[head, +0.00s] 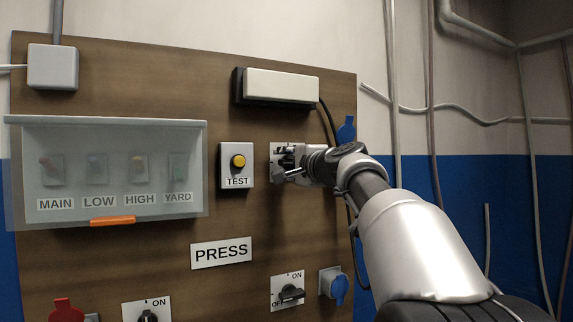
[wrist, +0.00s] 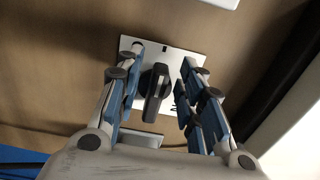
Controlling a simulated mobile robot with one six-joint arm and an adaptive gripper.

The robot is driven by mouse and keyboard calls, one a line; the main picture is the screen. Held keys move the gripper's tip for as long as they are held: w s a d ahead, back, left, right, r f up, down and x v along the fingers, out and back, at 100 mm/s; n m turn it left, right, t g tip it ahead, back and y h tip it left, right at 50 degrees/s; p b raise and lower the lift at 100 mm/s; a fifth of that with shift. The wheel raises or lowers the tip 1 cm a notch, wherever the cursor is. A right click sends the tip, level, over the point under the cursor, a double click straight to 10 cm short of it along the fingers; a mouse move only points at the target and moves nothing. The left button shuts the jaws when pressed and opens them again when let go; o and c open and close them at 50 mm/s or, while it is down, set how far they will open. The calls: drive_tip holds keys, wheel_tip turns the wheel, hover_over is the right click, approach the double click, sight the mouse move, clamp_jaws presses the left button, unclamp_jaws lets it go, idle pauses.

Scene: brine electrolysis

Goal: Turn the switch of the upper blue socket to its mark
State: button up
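The upper switch is a black knob (wrist: 156,88) on a white plate (wrist: 134,44) with a short black mark at one edge, in the wrist view. Lettering on the plate is partly hidden by a finger. My gripper (wrist: 163,68) is open, its fingers on either side of the knob with visible gaps to it. In the head view my gripper (head: 291,161) is at the switch plate (head: 274,152) and covers most of it. The upper blue socket (head: 346,131) shows just right of it, partly hidden by my arm.
A yellow TEST button (head: 238,161) is left of the plate. A white box (head: 282,86) sits above. A lower switch (head: 290,294) and lower blue socket (head: 335,285) are below. A clear-covered case (head: 105,125) with several small switches stands out at left.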

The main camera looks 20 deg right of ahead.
drive_tip(key=s, duration=1.2)
drive_tip(key=shift+d, duration=0.2)
